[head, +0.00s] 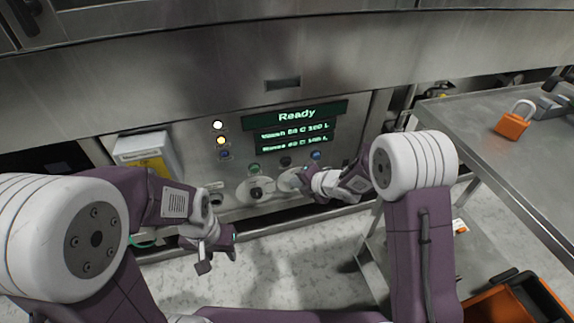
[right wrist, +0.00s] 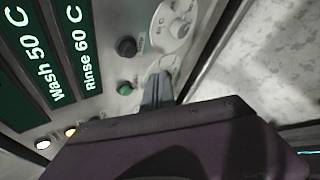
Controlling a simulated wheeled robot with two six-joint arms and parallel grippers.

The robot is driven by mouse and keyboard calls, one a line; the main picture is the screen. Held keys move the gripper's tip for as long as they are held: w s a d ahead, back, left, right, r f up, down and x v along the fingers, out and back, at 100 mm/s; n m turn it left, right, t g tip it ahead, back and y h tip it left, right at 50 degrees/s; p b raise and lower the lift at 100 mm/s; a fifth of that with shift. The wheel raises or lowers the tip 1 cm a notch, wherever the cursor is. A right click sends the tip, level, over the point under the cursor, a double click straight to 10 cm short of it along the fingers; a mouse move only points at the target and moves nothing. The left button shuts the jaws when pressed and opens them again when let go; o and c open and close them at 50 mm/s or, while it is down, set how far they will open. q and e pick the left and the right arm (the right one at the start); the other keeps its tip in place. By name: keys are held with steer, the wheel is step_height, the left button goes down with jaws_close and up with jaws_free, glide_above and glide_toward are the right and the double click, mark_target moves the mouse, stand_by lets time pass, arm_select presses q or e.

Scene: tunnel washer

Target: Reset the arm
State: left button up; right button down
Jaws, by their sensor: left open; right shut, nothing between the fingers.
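My left gripper (head: 219,256) is open and empty, pointing down over the floor in front of the washer in the head view. My right gripper (head: 301,180) is shut and empty, close to the lower part of the washer's control panel (head: 206,172). In the right wrist view its closed fingers (right wrist: 157,88) lie over a round dial plate (right wrist: 168,64); I cannot tell whether they touch it. A green button (right wrist: 125,88) and a black button (right wrist: 126,46) are beside the fingers. The display (head: 296,114) reads "Ready", with wash and rinse lines below it.
An orange bin (head: 505,305) is at the lower right. A white and yellow box (head: 145,155) is left of the panel. The pale floor (head: 290,255) between my arms is clear.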

stand_by(0.4)
steer(key=d+r+m+t+h+p, duration=0.25)
steer(key=d+r+p, duration=0.3)
steer(key=r, duration=0.85)
steer(key=s+d+r+m+h, duration=0.2)
steer(key=s+d+m, duration=0.1)
steer(key=d+m, duration=0.4)
steer(key=s+d+f+m+g+h, duration=0.1)
steer(key=s+f+m+g, duration=0.2)
steer(key=s+m, duration=0.35)
steer(key=s+d+f+m+g+p, duration=0.1)
steer(key=s+d+f+m+g, duration=0.15)
steer(key=s+m, duration=0.45)
steer(key=s+d+f+m+g+h, duration=0.1)
steer(key=s+f+m+g, duration=0.2)
steer(key=s+m, duration=0.35)
step_height(320, 180, up, 38)
steer(key=s+p, duration=0.1)
steer(key=p, duration=3.7)
steer(key=shift+s+a+n, duration=0.15)
steer(key=shift+s+n, duration=0.2)
steer(key=shift+r, duration=0.1)
